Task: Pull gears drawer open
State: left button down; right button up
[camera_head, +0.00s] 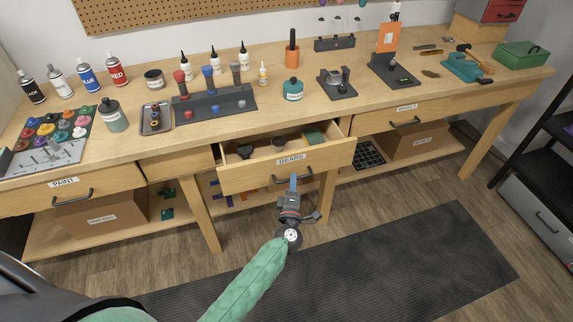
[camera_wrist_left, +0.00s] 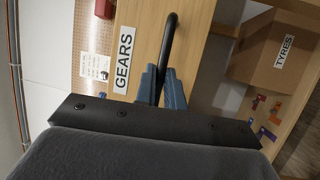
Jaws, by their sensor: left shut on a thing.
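The gears drawer (camera_head: 333,157), with a white GEARS label, is partly pulled out from the workbench in the head view. Dark parts and a green item show inside it. Its dark bar handle (camera_head: 308,175) is on the front, below the label. My left gripper (camera_head: 293,184) is shut on the handle. In the left wrist view the blue fingers (camera_wrist_left: 162,84) close around the dark handle (camera_wrist_left: 168,42), beside the GEARS label (camera_wrist_left: 124,60). My right gripper is not in view.
The paint drawer (camera_head: 110,182) and the wheels drawer (camera_head: 385,122) flank the gears drawer and look shut. The workbench top (camera_head: 220,135) holds bottles, cans and tools. Boxes stand on the lower shelf. A dark mat (camera_head: 400,260) lies on the clear floor in front.

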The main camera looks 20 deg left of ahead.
pick_arm(q)
jog(key=s+d, duration=1)
jog(key=s, duration=0.5)
jog(key=shift+s+d+p, duration=0.25)
jog(key=shift+s+p, duration=0.05)
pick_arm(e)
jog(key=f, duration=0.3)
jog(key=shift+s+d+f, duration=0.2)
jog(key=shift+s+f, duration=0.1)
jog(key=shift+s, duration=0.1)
pick_arm(q)
jog(key=c, duration=1.5)
grip_release()
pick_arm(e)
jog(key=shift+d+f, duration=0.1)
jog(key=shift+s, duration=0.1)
pick_arm(q)
jog(key=shift+f, duration=0.1)
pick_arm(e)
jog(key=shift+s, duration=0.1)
